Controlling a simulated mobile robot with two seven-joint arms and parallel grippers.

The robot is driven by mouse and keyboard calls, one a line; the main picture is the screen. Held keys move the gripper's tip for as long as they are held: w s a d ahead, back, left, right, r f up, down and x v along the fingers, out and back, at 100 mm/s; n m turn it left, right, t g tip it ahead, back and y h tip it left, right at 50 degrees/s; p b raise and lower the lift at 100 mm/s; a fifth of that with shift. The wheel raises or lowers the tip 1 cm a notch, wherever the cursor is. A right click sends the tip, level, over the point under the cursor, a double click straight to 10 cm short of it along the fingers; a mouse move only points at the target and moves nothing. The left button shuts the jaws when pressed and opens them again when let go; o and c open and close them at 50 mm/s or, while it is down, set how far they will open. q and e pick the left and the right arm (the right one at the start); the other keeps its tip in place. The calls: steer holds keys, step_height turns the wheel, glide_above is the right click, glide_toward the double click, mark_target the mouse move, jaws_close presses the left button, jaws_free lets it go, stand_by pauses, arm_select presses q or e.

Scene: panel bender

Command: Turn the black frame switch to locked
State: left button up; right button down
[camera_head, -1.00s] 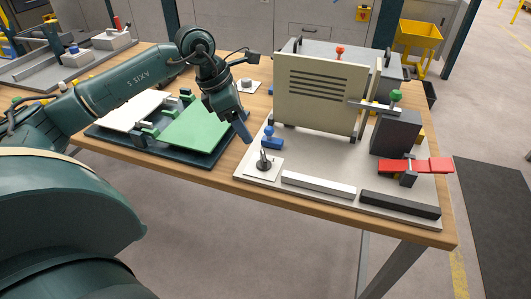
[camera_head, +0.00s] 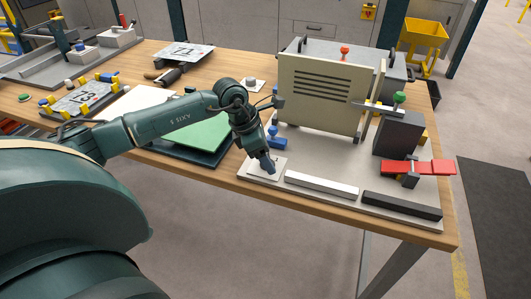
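The black frame switch stands on a pale square plate (camera_head: 255,174) at the front left corner of the grey base board. The switch itself is now almost wholly hidden by my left gripper, so its setting cannot be read. My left gripper (camera_head: 267,165) points down at the plate, with its blue-grey fingertips at the switch's place. Whether the fingers are open or closed around the switch cannot be told. My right gripper is not in view.
A blue clamp (camera_head: 277,142) sits just behind the plate. A white bar (camera_head: 321,185) and a black bar (camera_head: 401,206) lie along the front edge. A beige slotted panel (camera_head: 318,95) stands behind, with a red-handled part (camera_head: 430,167) at the right.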

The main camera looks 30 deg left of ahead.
arm_select(q)
steer(key=c, duration=0.9)
steer(key=shift+c, duration=0.2)
